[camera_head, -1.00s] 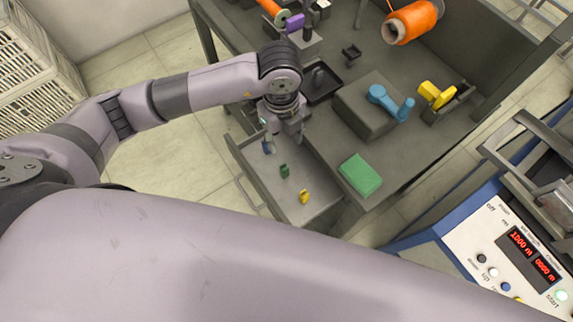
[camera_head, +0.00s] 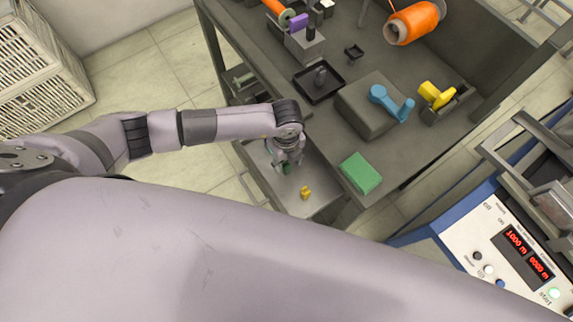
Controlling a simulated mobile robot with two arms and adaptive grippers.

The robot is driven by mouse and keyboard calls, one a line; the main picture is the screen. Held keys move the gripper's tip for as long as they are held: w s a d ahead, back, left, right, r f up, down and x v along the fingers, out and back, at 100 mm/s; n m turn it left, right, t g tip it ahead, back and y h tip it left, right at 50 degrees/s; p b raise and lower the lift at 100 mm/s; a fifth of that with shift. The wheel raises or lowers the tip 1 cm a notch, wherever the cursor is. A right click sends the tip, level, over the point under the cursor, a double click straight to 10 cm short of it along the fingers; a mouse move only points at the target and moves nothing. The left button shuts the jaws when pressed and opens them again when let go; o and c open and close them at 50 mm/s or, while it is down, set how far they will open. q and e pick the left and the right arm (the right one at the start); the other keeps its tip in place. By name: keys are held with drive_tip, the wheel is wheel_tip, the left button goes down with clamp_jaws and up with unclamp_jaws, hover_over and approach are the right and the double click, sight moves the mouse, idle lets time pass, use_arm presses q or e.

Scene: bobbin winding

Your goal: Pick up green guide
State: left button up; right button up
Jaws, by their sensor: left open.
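The small green guide (camera_head: 287,168) lies in the open grey drawer (camera_head: 322,207) at the table's left side, partly hidden by my left gripper. My left gripper (camera_head: 286,167) points down over the guide with its fingers open at it; I cannot tell whether they touch it. A small yellow guide (camera_head: 305,192) sits in the same drawer, closer to the front. The blue guide seen earlier in the drawer is hidden now. My right gripper is not in view.
A green block (camera_head: 361,173) lies on the table near the drawer. A grey block with a blue crank (camera_head: 390,103), a yellow part (camera_head: 436,95), a black tray (camera_head: 319,83) and an orange spool (camera_head: 414,22) stand behind. A control panel (camera_head: 520,248) is at the right.

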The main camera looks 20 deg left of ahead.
use_arm(q)
drive_tip(key=shift+f, duration=1.35)
drive_tip(key=shift+c, duration=0.4)
clamp_jaws()
